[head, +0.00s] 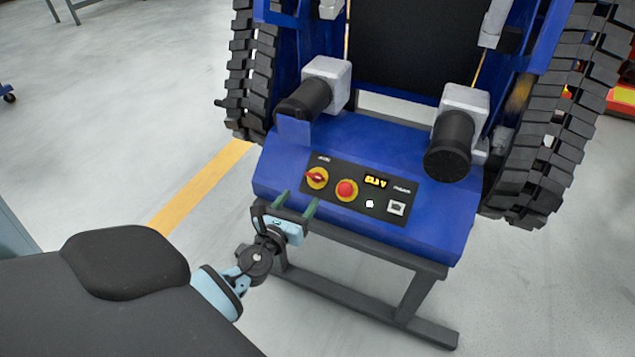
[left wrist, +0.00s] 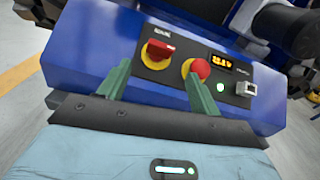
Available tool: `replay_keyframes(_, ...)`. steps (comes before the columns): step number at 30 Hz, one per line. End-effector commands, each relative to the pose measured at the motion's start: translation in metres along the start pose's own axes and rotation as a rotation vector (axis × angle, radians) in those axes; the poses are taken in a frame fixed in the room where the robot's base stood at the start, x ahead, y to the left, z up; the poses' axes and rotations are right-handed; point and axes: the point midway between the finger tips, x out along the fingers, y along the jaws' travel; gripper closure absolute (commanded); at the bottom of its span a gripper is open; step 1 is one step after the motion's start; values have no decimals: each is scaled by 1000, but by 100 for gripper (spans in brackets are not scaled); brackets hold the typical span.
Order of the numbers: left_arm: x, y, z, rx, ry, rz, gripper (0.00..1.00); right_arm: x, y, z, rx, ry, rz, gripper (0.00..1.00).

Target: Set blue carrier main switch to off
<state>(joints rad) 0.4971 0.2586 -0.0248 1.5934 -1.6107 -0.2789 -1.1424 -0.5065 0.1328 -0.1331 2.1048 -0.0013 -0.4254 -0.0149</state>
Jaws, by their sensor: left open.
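The blue carrier (head: 410,235) stands on a dark stand, its black control panel (head: 330,199) facing me. The main switch (head: 317,177) is a red rotary handle on a yellow disc at the panel's left end. Its red handle lies roughly crosswise in the left wrist view (left wrist: 158,50). A red round button (head: 347,189) on yellow sits to its right. My left gripper (head: 296,203) is open and empty, its green fingers just in front of the panel's lower left edge. In the left wrist view the fingers (left wrist: 158,88) spread below the switch, apart from it. My right gripper is not in view.
A lit yellow display (head: 376,182), a lit green-white light (head: 369,204) and a square white-framed socket (head: 396,208) are on the panel's right. Two black motors with grey housings (head: 327,73) stand above. Black tracks (head: 550,130) flank the carrier. The floor at left is open.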

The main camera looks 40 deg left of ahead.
Motion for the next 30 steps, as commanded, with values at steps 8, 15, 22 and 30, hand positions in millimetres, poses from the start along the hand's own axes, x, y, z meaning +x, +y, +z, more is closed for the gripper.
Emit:
replay_keyframes(8,17,0,7,119,-42,-4,36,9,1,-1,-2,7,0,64)
replay_keyframes(15,32,0,8,115,-42,-3,36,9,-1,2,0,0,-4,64)
replay_keyframes(22,66,0,8,113,-41,-2,36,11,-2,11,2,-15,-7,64)
replay_keyframes(30,91,0,9,112,-40,-3,36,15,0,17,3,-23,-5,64)
